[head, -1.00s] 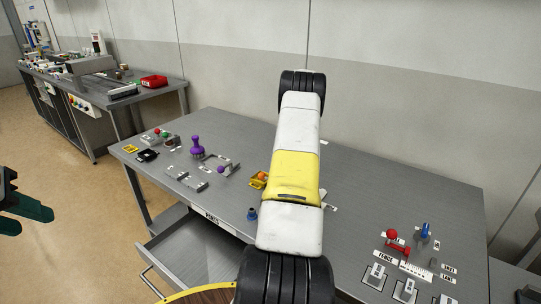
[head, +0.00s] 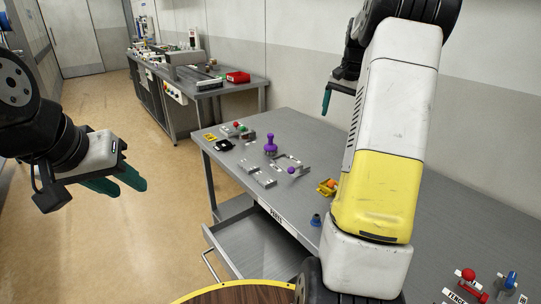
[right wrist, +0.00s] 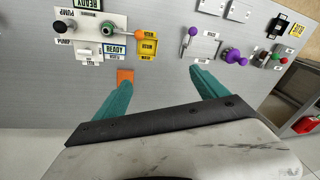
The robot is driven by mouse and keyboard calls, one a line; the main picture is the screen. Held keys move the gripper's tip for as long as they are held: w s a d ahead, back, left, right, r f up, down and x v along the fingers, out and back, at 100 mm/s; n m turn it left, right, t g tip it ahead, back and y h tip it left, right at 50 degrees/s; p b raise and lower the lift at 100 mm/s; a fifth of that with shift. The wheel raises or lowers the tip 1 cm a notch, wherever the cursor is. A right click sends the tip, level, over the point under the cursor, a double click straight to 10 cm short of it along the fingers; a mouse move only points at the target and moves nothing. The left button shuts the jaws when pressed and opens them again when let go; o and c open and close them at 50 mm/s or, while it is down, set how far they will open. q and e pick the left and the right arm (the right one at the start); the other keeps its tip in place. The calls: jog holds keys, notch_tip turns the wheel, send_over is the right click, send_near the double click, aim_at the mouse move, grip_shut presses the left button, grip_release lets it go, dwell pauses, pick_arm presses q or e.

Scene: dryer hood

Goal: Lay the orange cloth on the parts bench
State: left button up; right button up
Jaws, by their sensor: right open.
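A flat orange patch, seemingly the orange cloth (right wrist: 125,76), shows on the grey bench top in the right wrist view, partly behind one fingertip. I cannot tell if the finger touches it. The parts bench (head: 305,140) carries a "PARTS" label on its front edge. My right gripper (right wrist: 160,76) is open over the bench, with nothing seen between its teal fingers; in the head view it (head: 326,102) shows near the bench's back edge. My left gripper (head: 127,184) hangs over the floor left of the bench; its finger gap is unclear and no object shows in it.
On the bench stand a purple knob (head: 270,146), a yellow fixture with an orange ball (head: 328,187), a blue part (head: 315,220) and a red-knobbed lever (head: 468,275). An open drawer (head: 250,250) juts out in front. A second bench with a red bin (head: 238,77) stands behind.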

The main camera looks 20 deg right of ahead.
jog(key=s+a+r+n+t, duration=0.1)
jog(key=s+a+r+n, duration=0.1)
jog(key=s+a+r, duration=0.3)
jog(key=s+a+n+y, duration=0.1)
jog(key=s+a, duration=0.2)
jog(key=a, duration=0.4)
jog(key=s+a+r+n+t, duration=0.1)
jog(key=s+a+r+n, duration=0.1)
jog(key=s+a+r, duration=0.3)
jog(key=s+a+f+n+t+y, duration=0.1)
jog(key=s+a+f+n, duration=0.3)
jog(key=s+a+f, duration=0.3)
jog(key=s+a, duration=0.4)
jog(key=s, duration=0.3)
jog(key=shift+s+n+t, duration=0.3)
jog(key=shift+t, duration=0.1)
jog(key=shift+a, duration=0.1)
